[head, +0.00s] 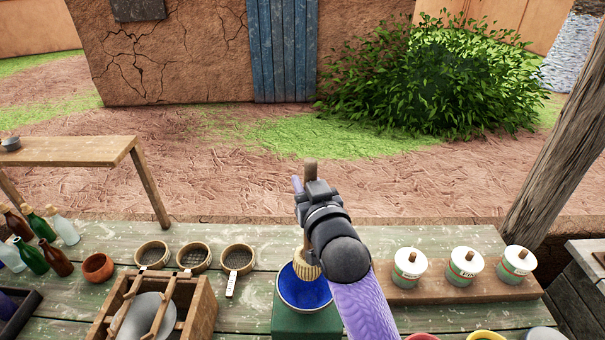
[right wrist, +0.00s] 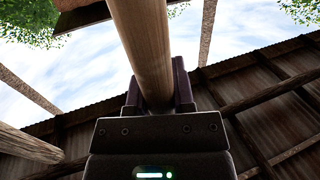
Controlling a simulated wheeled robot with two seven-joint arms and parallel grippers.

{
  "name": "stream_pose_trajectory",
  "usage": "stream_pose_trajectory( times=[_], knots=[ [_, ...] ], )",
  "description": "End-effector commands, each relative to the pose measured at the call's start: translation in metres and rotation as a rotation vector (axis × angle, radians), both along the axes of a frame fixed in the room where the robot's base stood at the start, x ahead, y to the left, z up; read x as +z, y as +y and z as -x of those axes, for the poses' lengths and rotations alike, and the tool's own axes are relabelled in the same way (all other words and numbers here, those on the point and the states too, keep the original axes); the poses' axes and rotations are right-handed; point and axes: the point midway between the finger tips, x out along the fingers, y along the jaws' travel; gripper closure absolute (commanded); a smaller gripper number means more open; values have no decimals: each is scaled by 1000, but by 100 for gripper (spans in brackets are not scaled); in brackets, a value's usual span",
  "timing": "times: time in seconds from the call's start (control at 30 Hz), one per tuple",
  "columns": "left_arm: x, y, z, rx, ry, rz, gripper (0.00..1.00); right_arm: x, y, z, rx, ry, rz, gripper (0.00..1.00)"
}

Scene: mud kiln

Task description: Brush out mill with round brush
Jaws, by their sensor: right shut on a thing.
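The mill (head: 305,318) is a green block with a blue bowl (head: 303,291) on top, at the front middle of the table. My right gripper (head: 312,195) is above it, shut on the wooden handle of the round brush (head: 307,264). The brush's pale bristle head is low, at the far inner side of the bowl; my arm partly covers it, and I cannot tell whether it touches. In the right wrist view the wooden handle (right wrist: 146,50) stands between the two fingers (right wrist: 158,95). My left gripper is not in view.
Several sieves (head: 193,256) and a wooden frame box (head: 158,305) stand left of the mill. Bottles (head: 32,258) and a clay pot (head: 98,267) are farther left. Lidded white jars (head: 465,267) stand on a board at right. Bowls line the front right edge.

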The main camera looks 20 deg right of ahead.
Motion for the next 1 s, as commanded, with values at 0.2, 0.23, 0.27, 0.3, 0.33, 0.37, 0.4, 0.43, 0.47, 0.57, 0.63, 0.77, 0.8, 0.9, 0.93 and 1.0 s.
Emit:
stream_pose_trajectory(
  times=[0.2, 0.23, 0.27, 0.3, 0.33, 0.37, 0.4, 0.43, 0.47, 0.57, 0.63, 0.77, 0.8, 0.9, 0.93, 1.0],
  knots=[
    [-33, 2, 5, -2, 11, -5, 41, -30, 0, 0, 0, -1, 0, 100],
    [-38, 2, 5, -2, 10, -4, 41, -34, 0, 0, 0, -1, 0, 100],
    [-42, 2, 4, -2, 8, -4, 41, -38, 0, 0, 0, -1, 0, 100],
    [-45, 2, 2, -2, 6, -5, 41, -34, 0, 0, 1, -6, 2, 100],
    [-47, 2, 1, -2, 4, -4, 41, -39, 0, 0, 1, -2, 1, 100],
    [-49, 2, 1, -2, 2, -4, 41, -44, 0, 0, 1, -1, 0, 100],
    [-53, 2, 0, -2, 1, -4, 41, -50, 0, 0, 1, 0, 0, 100],
    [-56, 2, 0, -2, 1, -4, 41, -54, 0, 0, 1, 1, 0, 100],
    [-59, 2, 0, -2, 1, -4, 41, -58, 0, 0, 1, 0, 0, 100],
    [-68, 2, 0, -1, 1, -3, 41, -72, 0, 0, 0, 0, 0, 100],
    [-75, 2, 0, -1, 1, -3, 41, -82, 0, 0, 0, -1, 0, 100],
    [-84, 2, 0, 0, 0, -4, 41, -96, 0, 0, 0, 0, 0, 100],
    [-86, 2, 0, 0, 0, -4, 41, -98, 0, 0, 0, -1, 0, 100],
    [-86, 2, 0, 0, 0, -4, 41, -99, 0, 0, 0, -2, 0, 100],
    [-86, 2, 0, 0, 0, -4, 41, -99, 0, 0, 0, -2, 0, 100],
    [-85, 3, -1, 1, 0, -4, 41, -98, 0, 0, 0, -2, 0, 100]
  ],
)
